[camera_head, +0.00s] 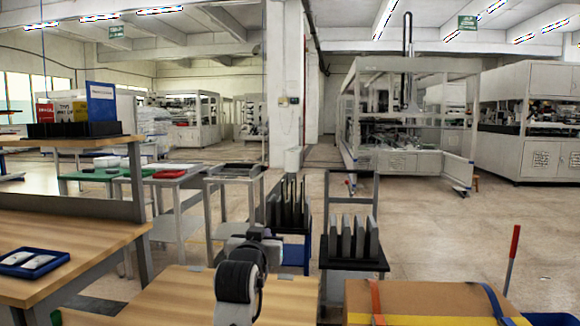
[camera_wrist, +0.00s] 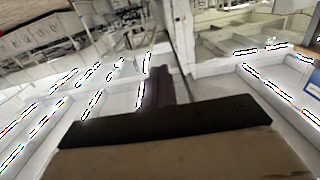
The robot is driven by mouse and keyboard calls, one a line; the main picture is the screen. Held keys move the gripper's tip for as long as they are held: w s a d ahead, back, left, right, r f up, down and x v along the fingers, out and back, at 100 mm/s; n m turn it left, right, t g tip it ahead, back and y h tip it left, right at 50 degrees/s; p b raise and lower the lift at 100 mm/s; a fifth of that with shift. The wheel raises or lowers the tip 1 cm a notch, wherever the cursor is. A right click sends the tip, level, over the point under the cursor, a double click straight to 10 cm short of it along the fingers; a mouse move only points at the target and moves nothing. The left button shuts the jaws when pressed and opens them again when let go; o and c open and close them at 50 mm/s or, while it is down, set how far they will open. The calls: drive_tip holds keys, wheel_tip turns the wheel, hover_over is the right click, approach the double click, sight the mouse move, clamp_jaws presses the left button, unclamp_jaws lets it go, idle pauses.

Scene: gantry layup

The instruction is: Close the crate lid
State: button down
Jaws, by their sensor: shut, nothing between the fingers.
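No open crate or raised lid can be made out in either view. A brown box-like thing (camera_head: 425,297) with a flat top, an orange strap and a blue strap is cut off by the lower right edge of the head view; I cannot tell whether it is the crate. In the wrist view my gripper (camera_wrist: 159,85) shows as a dark narrow finger shape above a dark bar. It is shut and empty, with nothing near its tips. In the head view part of my arm shows at the bottom centre, and the fingers cannot be made out there.
A wooden bench (camera_head: 70,245) at left bears a blue tray (camera_head: 32,262) with white items. A wooden top (camera_head: 180,300) lies at bottom centre. Black racks (camera_head: 353,262) with upright grey plates stand beyond. A red pole (camera_head: 513,258) rises at right. Floor at right is open.

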drive_tip(key=s+f+t+b, duration=0.1)
drive_tip(key=s+f+b, duration=0.3)
drive_tip(key=f, duration=0.3)
drive_tip(key=s+f+t+b, duration=0.1)
drive_tip(key=s+f+b, duration=0.4)
drive_tip(key=f+b, duration=0.1)
drive_tip(key=shift+a+f, duration=0.15)
drive_tip(key=shift+f, duration=0.7)
